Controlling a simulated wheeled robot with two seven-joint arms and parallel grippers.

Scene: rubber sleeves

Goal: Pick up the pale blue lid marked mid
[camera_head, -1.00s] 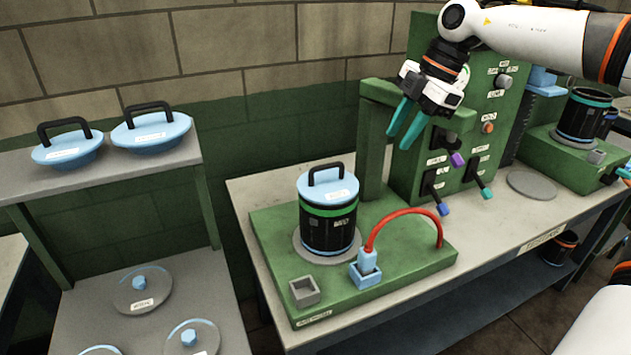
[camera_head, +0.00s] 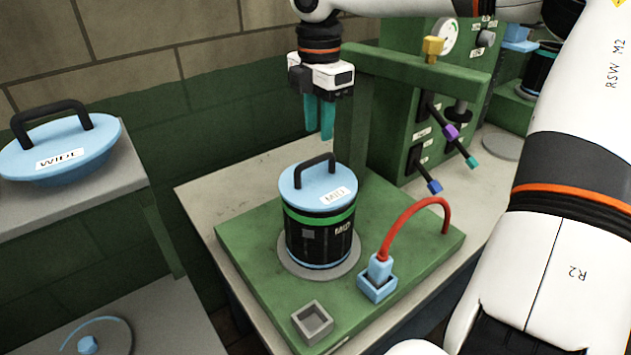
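The pale blue lid marked MID (camera_head: 326,185) has a black arched handle. It sits level on a black canister (camera_head: 318,240) with a green band, also labelled MID. The canister stands upright on a round grey disc on the green base. My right gripper (camera_head: 320,137) points down, its two teal fingers apart with nothing between them. In the picture its tips are just above the lid's handle, not touching it; the depth between them is hard to judge. My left gripper is out of view.
A green post and beam (camera_head: 420,68) stand just behind my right gripper. A red hose (camera_head: 412,217) with a blue plug arches right of the canister. A wide blue lid (camera_head: 60,150) lies on the left shelf. Levers (camera_head: 450,131) stick out from the green panel.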

